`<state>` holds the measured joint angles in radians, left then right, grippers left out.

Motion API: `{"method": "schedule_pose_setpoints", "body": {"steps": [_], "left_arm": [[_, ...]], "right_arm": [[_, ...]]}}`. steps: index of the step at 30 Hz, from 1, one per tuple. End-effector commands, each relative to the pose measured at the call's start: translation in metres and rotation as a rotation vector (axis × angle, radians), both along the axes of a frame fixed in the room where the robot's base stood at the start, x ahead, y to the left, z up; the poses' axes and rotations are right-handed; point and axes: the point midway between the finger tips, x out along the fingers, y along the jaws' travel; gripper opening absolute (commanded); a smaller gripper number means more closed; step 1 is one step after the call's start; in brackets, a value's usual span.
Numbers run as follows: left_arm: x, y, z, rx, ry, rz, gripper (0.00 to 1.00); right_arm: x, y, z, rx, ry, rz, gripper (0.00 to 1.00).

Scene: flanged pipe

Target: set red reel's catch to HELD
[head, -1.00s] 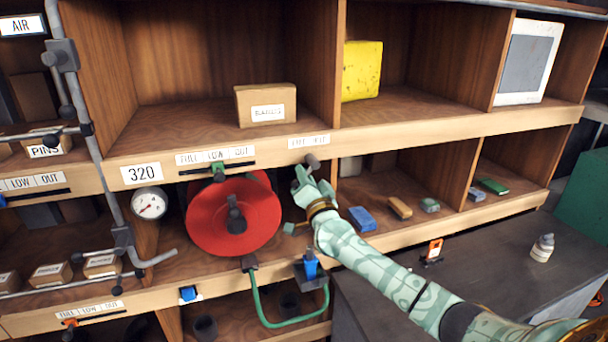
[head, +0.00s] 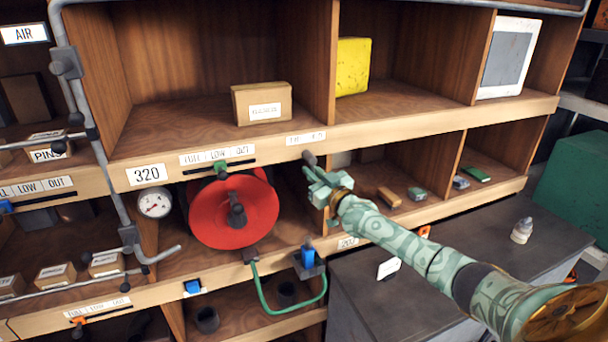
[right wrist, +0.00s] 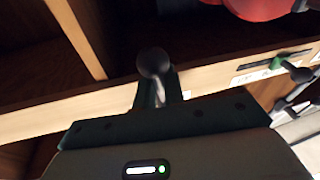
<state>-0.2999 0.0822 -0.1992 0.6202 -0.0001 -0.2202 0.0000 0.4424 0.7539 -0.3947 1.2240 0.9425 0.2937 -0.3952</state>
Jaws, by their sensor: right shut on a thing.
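The red reel (head: 232,210) sits in the middle bay under the 320 label. Its catch shows as a dark round-ended knob (head: 309,158) on the shelf edge, right of the reel, below a small two-word label (head: 306,137) too blurred to read surely. My right gripper (head: 314,174) is at this knob, shut on its stem. In the right wrist view the knob (right wrist: 153,62) stands up between the fingers (right wrist: 158,88), and part of the red reel (right wrist: 262,8) shows at the top. The stem's lower part is hidden. My left gripper is not in view.
A green slider (head: 220,168) sits in the slot under the FULL/LOW/OUT label, left of the catch. A gauge (head: 154,203) and a grey pipe (head: 130,235) stand left of the reel. A green hose (head: 275,319) hangs below. Small blocks (head: 389,196) lie in the right bay.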

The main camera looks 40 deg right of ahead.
Motion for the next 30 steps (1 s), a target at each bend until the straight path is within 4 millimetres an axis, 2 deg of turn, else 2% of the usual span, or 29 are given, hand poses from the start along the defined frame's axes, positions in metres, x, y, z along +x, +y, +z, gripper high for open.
{"method": "schedule_pose_setpoints", "body": {"steps": [16, 30], "left_arm": [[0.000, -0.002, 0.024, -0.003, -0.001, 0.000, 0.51], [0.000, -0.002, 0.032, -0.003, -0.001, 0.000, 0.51]], "right_arm": [[-0.004, -0.018, 0.009, -0.466, 0.111, 0.000, 0.00], [-0.005, -0.022, 0.012, -0.640, 0.153, 0.002, 0.00]]}}
